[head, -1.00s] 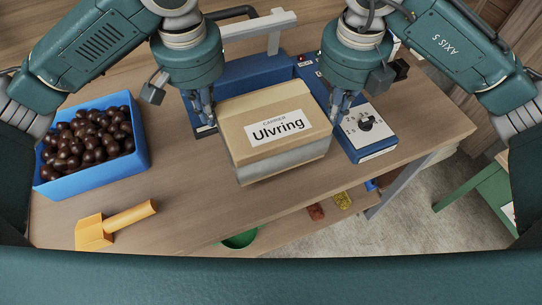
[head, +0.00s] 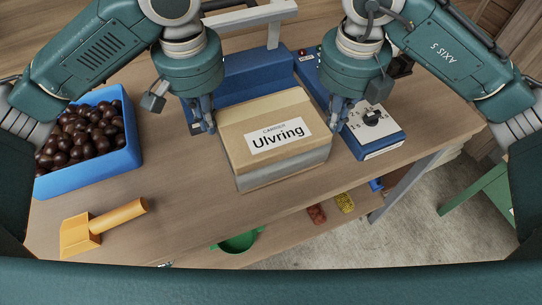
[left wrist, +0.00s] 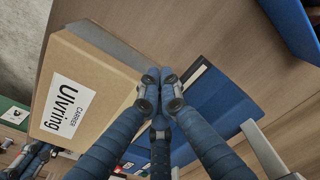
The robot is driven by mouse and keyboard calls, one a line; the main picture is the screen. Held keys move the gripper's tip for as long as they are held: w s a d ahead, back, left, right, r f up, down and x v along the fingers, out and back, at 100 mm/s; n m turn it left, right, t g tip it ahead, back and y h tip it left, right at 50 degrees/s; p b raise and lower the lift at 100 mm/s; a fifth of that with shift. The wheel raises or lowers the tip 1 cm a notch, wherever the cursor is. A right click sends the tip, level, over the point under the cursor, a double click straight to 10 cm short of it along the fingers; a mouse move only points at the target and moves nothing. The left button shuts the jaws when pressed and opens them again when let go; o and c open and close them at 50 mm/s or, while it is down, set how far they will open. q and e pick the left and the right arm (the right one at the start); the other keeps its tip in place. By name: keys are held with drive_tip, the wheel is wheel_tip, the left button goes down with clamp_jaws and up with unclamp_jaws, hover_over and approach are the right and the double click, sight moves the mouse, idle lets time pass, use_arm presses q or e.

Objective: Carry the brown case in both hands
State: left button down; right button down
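The brown case (head: 264,160) is a cardboard-coloured box with a white label reading "Carrier Ulvring" and a grey lower part. It seems to rest on the wooden table. My left gripper (head: 210,128) is at the case's left side, fingers pointing down. In the left wrist view its fingertips (left wrist: 160,76) are together with nothing seen between them, close beside the case (left wrist: 112,85). My right gripper (head: 336,122) is at the case's right side, its fingers seemingly together. Whether either gripper touches the case is unclear.
A blue crate of chestnuts (head: 134,155) stands on the left. A yellow scoop (head: 100,228) lies at the front left. The table (head: 190,195) is clear in front.

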use_arm(q)
drive_tip(key=c, duration=2.5)
unclamp_jaws()
drive_tip(key=shift+s+d+f, duration=0.1)
drive_tip(key=shift+d+f, duration=0.05)
drive_tip(key=shift+d, duration=0.1)
drive_tip(key=o, duration=0.5)
drive_tip(key=shift+a, duration=0.15)
drive_tip(key=shift+c, duration=0.2)
drive_tip(key=shift+s+a, duration=0.1)
drive_tip(key=shift+a, duration=0.1)
use_arm(e)
drive_tip(key=shift+s+f, duration=0.1)
drive_tip(key=shift+f, duration=0.05)
drive_tip(key=c, duration=2)
unclamp_jaws()
drive_tip(key=shift+d, duration=0.1)
use_arm(q)
drive_tip(key=r, duration=0.7)
drive_tip(key=shift+s+r, duration=0.2)
drive_tip(key=shift+r, duration=0.2)
use_arm(e)
drive_tip(key=r, duration=1.2)
drive_tip(key=shift+s+d, duration=0.1)
drive_tip(key=shift+s, duration=0.25)
use_arm(q)
drive_tip(key=shift+r, duration=0.1)
